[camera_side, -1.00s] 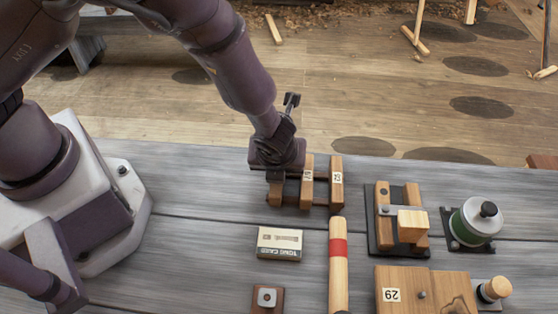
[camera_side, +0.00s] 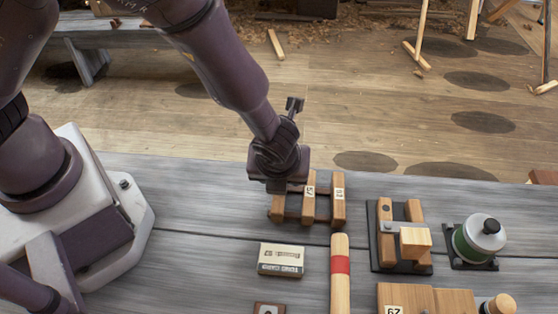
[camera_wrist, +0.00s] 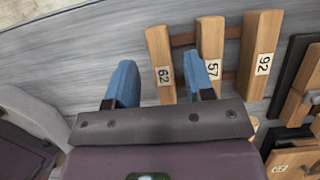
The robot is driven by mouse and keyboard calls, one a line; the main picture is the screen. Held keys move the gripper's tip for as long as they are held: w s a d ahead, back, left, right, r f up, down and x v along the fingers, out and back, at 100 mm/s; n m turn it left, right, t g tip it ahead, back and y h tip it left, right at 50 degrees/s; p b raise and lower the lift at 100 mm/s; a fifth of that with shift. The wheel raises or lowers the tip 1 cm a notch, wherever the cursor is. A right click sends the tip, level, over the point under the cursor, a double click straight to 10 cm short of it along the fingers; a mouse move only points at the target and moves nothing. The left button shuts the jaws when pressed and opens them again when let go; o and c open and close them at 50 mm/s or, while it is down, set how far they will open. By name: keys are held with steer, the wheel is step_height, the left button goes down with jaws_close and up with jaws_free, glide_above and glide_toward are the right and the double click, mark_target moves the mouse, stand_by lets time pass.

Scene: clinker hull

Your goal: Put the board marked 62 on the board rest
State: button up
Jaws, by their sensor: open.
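The board marked 62 (camera_wrist: 161,62) is the leftmost of three upright-labelled wooden boards on a dark rack. In the side view its lower end (camera_side: 278,208) shows below my gripper, which hides its label. My gripper (camera_wrist: 160,82) is open and empty. In the wrist view its blue fingers appear on either side of board 62, the right one overlapping the board marked 57 (camera_wrist: 210,50). In the side view my gripper (camera_side: 275,186) is over the rack's left end. I cannot tell for sure which fixture is the board rest.
A board marked 92 (camera_wrist: 260,52) is at the rack's right. A black-based wooden fixture (camera_side: 386,240), a green reel (camera_side: 467,245) and a wooden piece labelled like 29 or inverted 62 (camera_side: 440,300) stand right. A small box (camera_side: 281,260) and red-banded handle (camera_side: 340,285) lie in front.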

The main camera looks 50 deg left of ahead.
mark_target(278, 198)
steer(key=v, duration=0.8)
steer(key=a+r+n+h, duration=0.1)
steer(key=a+r+n, duration=0.5)
steer(key=r+n, duration=0.25)
steer(key=s+a+r+n+t+h, duration=0.2)
steer(key=s+a+r+n, duration=0.9)
steer(key=n, duration=0.7)
step_height(278, 198, up, 3)
steer(key=shift+s+a+f, duration=0.1)
steer(key=shift+s+a, duration=0.1)
steer(key=shift+a, duration=0.55)
